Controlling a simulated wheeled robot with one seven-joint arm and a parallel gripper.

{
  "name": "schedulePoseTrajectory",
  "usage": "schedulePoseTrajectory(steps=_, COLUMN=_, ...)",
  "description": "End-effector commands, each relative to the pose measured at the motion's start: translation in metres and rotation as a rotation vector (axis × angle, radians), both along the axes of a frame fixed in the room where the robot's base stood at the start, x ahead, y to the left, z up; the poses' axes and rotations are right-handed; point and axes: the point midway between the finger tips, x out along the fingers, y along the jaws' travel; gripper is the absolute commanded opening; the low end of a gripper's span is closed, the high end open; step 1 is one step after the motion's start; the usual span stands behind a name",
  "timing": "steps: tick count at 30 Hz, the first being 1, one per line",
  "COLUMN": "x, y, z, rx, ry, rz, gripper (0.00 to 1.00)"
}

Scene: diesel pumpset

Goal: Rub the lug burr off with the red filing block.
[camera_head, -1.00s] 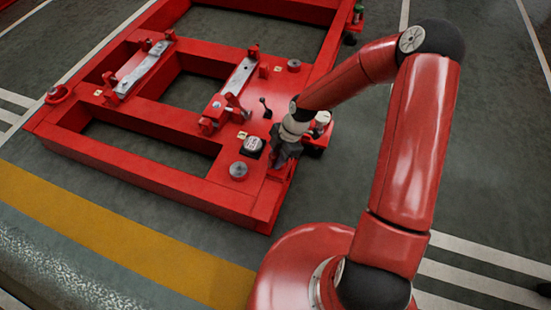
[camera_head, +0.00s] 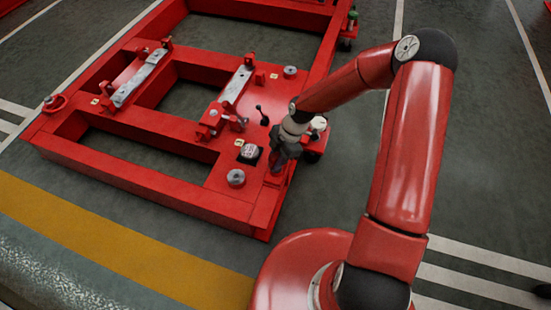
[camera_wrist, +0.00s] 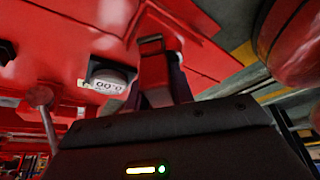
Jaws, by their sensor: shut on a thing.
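My gripper (camera_head: 277,166) is over the near right corner of the red frame (camera_head: 170,185), beside a small round gauge (camera_head: 249,152). In the wrist view my gripper (camera_wrist: 160,85) is shut on a red block (camera_wrist: 152,68), which I take as the red filing block. The block sticks out past the dark fingers, close to a red surface; I cannot tell whether it touches. The gauge (camera_wrist: 108,82) shows left of the fingers with digits on its face. I cannot make out the burr; the head view of the fingertips is partly hidden by the gripper body.
Two pale metal bars (camera_head: 138,80) (camera_head: 236,86) lie across the frame in red brackets. A black lever (camera_head: 262,116) stands near the gripper. Grey round studs (camera_head: 236,177) (camera_head: 290,71) stand on the frame. Grey floor with a yellow stripe (camera_head: 100,255) is clear in front.

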Motion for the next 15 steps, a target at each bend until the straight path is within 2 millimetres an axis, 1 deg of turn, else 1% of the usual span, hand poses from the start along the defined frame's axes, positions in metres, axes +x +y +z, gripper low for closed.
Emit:
schedulePoseTrajectory(steps=1, x=0.0, y=0.0, z=0.008, rx=0.001, ry=-0.001, rz=0.001, gripper=0.0)
schedulePoseTrajectory(steps=3, x=0.0, y=0.001, z=0.016, rx=0.001, ry=-0.002, rz=0.001, gripper=0.0)
schedulePoseTrajectory(steps=15, x=0.0, y=0.001, z=0.057, rx=0.001, ry=0.0, rz=0.002, gripper=0.0)
